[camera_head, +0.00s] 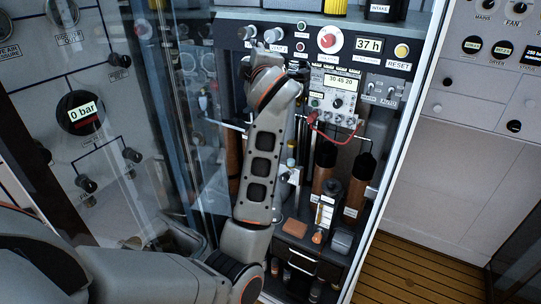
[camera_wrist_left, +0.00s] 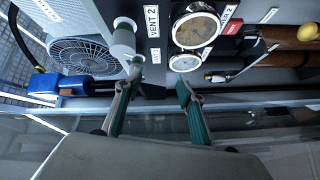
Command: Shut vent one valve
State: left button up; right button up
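My left arm reaches up across the cabinet opening in the head view, with the left gripper (camera_head: 262,58) at the upper left of the instrument panel. In the left wrist view the left gripper (camera_wrist_left: 158,80) is open, its two green-padded fingers apart with nothing seen between them. A pale round valve knob (camera_wrist_left: 123,36) stands beside the "VENT 2" label. A second pale knob (camera_wrist_left: 135,66) lies just beyond the left fingertip, by a smaller label (camera_wrist_left: 156,56) that I cannot read surely; it may be the vent one valve. Whether the finger touches it is unclear. My right gripper is not in view.
Two round gauges (camera_wrist_left: 195,26) sit right of the vent labels. A fan (camera_wrist_left: 84,56) and a blue part (camera_wrist_left: 48,86) are at the left.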

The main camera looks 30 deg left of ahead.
pick_arm(q)
jog(key=s+d+f+m+h, duration=0.1)
jog(key=d+f+m+h, duration=0.2)
jog(key=f, duration=1)
jog(key=s+d+f+m+h, duration=0.1)
jog(key=d+f+m+h, duration=0.2)
jog(key=f+m, duration=0.7)
jog(key=shift+s+f, duration=0.2)
jog(key=shift+f, duration=1.9)
